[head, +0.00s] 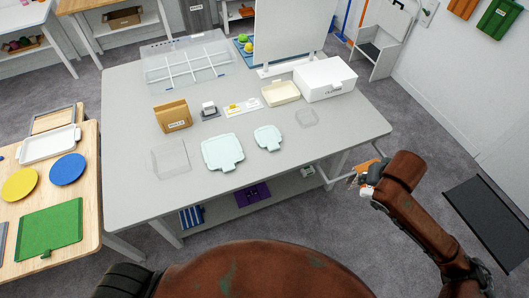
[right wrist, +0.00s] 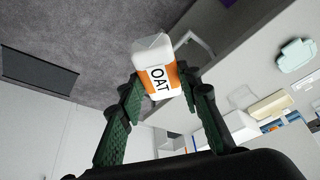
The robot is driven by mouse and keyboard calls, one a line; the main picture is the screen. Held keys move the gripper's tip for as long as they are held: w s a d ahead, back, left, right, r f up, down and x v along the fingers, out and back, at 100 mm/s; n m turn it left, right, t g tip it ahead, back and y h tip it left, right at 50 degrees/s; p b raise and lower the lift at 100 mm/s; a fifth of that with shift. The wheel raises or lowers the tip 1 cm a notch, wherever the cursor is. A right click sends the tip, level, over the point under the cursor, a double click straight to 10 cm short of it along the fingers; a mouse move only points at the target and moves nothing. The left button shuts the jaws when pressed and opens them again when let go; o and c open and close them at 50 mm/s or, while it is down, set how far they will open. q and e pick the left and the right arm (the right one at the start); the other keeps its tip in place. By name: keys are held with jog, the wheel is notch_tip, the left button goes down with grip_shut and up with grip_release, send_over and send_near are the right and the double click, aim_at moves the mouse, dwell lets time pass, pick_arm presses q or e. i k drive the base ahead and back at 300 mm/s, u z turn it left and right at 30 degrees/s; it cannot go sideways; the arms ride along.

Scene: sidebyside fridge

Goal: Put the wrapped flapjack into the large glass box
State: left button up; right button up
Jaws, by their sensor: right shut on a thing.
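The wrapped flapjack (right wrist: 150,52) is a white and orange packet with the word OAT on it, seen in the right wrist view. My right gripper (right wrist: 158,84) is shut on it, with a green finger on each side. In the head view this gripper (head: 362,181) is off the table's right front corner, beside the table. The large glass box (head: 170,158) is clear, appears open and empty, and stands at the table's front left. A smaller clear box (head: 307,118) stands farther right. My left gripper is out of view.
Two pale teal lids, a large one (head: 222,152) and a small one (head: 268,138), lie between the clear boxes on the grey table (head: 300,160). A brown box (head: 173,116) stands behind the large glass box. A white box (head: 325,79) and a cream tray (head: 281,94) are at back right.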

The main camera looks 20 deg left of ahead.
aim_at(173, 163)
jog(key=u, duration=0.55)
jog(key=i, duration=0.55)
jog(key=u, duration=1.2)
jog(key=i, duration=0.55)
jog(key=u, duration=0.65)
